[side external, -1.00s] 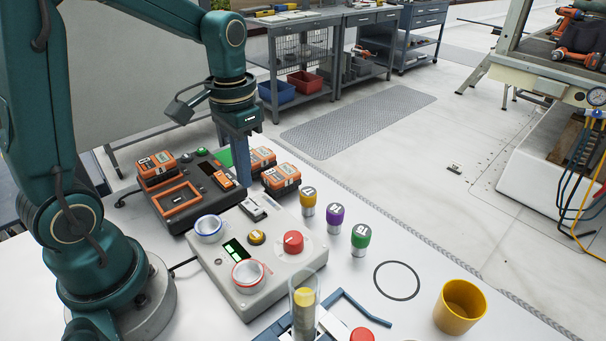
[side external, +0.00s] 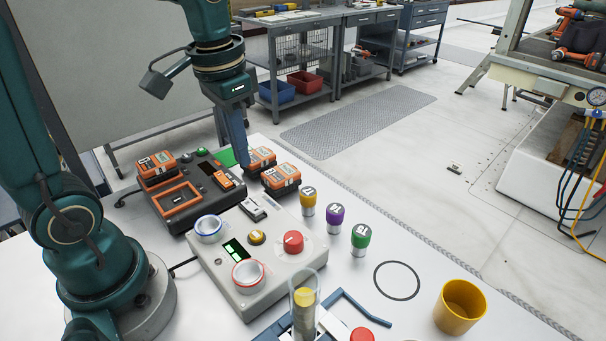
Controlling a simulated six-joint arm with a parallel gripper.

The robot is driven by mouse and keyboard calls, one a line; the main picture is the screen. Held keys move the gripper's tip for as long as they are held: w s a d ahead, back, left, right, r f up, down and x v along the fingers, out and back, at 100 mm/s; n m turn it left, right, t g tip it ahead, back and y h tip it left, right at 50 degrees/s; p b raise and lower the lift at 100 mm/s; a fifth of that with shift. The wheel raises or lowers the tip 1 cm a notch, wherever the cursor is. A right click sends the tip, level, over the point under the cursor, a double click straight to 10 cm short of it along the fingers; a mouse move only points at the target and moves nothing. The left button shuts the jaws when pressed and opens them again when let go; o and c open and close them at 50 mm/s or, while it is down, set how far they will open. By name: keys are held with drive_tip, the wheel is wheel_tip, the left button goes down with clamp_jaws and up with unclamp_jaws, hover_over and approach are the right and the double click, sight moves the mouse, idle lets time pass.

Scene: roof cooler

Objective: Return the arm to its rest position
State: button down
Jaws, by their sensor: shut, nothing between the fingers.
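My gripper (side external: 243,160) hangs from the arm above the far part of the white table (side external: 348,268). Its long blue-grey fingers are together and hold nothing. The fingertips are close to the orange battery packs in the picture, just left of the nearer pair; I cannot tell whether they touch. One orange battery pack (side external: 261,159) is right beside the fingertips, and another battery pack (side external: 281,178) is in front of it. My arm bends over the table from its base at the left.
A dark charger box (side external: 180,207) and a grey control box (side external: 265,285) with a red button stand near my arm. Three coloured cylinders, a clear tube (side external: 304,310) and a yellow cup (side external: 460,306) stand to the right. A black ring marks bare table.

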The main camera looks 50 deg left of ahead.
drive_tip(key=s+d+t, duration=0.4)
drive_tip(key=s, duration=0.3)
drive_tip(key=shift+s+d+r+n, duration=0.2)
drive_tip(key=shift+n, duration=0.1)
idle(0.4)
